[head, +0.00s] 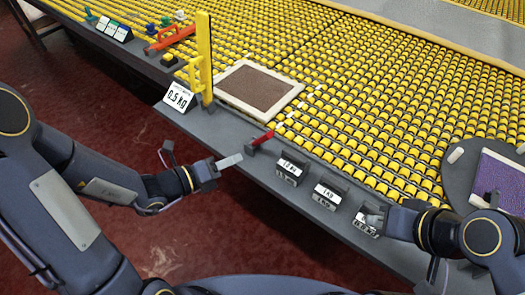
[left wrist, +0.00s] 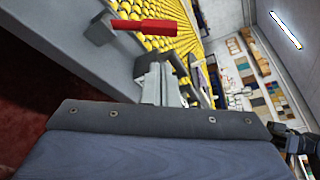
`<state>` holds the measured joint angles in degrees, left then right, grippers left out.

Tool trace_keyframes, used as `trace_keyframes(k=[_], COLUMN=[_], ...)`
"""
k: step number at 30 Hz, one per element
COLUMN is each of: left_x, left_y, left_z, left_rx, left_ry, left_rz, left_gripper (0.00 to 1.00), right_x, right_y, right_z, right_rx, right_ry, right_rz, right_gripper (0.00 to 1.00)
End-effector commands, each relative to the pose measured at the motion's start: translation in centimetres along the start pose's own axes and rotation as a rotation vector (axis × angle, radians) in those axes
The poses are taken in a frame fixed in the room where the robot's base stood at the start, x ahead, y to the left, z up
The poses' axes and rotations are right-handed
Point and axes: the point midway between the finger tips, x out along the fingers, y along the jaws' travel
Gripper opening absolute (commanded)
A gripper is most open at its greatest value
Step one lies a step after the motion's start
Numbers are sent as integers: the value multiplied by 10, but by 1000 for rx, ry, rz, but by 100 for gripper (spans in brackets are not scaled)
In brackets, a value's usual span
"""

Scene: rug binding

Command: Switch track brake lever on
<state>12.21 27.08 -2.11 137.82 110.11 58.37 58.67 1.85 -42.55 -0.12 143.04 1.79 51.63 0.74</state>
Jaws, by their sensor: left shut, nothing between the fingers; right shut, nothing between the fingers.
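A lever with a red handle (head: 264,136) on a dark mount sits at the edge of the roller table, left of the labelled blocks. I take it to be the track brake lever. Its red handle (left wrist: 145,33) also shows in the left wrist view, at the upper left, lying about level in that picture. My left gripper (head: 238,159) is shut and empty, a little left of and nearer than the lever, apart from it. Its fingers (left wrist: 160,84) show in the left wrist view below the handle. My right gripper (head: 372,213) is shut and empty by the rightmost labelled block.
The roller table (head: 370,100) carries a brown rug in a pale frame (head: 258,88). A yellow post (head: 205,60) and a 0.5 kg sign (head: 178,97) stand left of it. Labelled blocks (head: 328,194) line the front edge. A purple piece (head: 500,180) lies at right.

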Motion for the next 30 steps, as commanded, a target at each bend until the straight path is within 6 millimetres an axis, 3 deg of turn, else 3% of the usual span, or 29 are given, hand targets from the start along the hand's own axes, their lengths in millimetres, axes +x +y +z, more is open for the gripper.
trace_keyframes(k=[14, 24, 30], left_x=[9, 68, 93], left_y=[2, 2, 2], left_z=[0, 0, 1], left_rx=[-13, -12, -11], left_ry=[-3, -1, -3], left_rz=[4, 3, 3], left_gripper=[0, 0, 0], right_x=[0, 0, -1], right_y=[0, 0, 0], right_z=[0, 0, 0], right_rx=[0, 0, 0], right_ry=[0, 0, 0], right_rz=[0, 0, 0], right_gripper=[0, 0, 0])
